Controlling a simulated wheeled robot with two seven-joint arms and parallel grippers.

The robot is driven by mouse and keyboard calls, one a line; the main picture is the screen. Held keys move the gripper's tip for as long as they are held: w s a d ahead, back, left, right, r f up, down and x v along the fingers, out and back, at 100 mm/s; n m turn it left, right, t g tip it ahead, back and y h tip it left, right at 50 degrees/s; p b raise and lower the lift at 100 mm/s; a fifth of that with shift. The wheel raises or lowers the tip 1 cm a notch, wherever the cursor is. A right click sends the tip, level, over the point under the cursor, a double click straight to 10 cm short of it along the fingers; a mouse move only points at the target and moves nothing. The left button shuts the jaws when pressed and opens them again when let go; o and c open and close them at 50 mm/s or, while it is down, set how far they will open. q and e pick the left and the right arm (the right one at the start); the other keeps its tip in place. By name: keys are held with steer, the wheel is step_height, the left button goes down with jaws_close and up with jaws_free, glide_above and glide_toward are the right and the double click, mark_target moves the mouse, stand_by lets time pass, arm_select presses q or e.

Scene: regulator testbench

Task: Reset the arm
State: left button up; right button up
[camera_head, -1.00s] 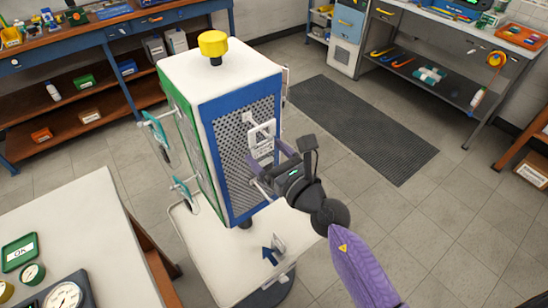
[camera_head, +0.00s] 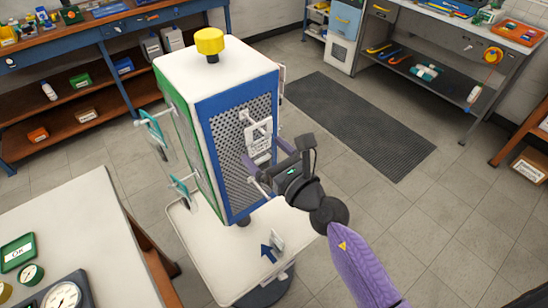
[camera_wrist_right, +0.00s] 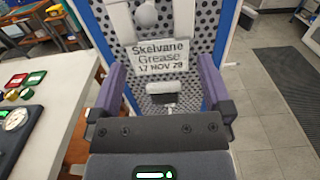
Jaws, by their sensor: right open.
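My right gripper (camera_head: 266,156) is open at the blue-framed perforated panel of a tall white box (camera_head: 217,66). Its two purple fingers also show in the right wrist view (camera_wrist_right: 162,84), spread apart with nothing clamped between them. A white tag (camera_head: 258,140) hangs on the panel just past the fingers. In the right wrist view the tag (camera_wrist_right: 160,58) reads "Skelvane Grease 17 NOV 29". Below the tag, a pale peg-like part (camera_wrist_right: 166,88) stands out between the fingers; I cannot tell whether it touches them. My left gripper is not in view.
A yellow knob (camera_head: 210,42) tops the box, and teal-ended handles (camera_head: 153,130) stick out on its left. The box stands on a white cart top (camera_head: 215,262). A white table (camera_head: 85,240) with gauges is at the lower left. Grey floor lies open at the right.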

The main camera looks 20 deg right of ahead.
steer(key=b+v, duration=0.1)
steer(key=v, duration=0.8)
steer(key=s+d+f+m+g+h+b, duration=0.2)
steer(key=f+m, duration=0.5)
steer(key=f, duration=0.3)
steer(key=s+d+f+m+g+h+b, duration=0.1)
steer(key=s+f+m+g+h+b, duration=0.1)
steer(key=f+m, duration=0.65)
steer(key=s+d+f+m+g+h+b, duration=0.15)
steer(key=f+m, duration=0.35)
steer(key=f, duration=0.7)
steer(key=s+f+m+g+b, duration=0.1)
steer(key=s+f+m+g, duration=0.4)
steer(key=s+f+m, duration=0.3)
steer(key=s+f+m+g+b, duration=0.2)
steer(key=s+f+m+g, duration=0.4)
steer(key=s, duration=1.1)
step_height(320, 180, down, 4)
steer(key=m+h, duration=0.1)
steer(key=m, duration=0.2)
steer(key=shift+s+a+b, duration=0.25)
steer(key=shift+a+b, duration=0.05)
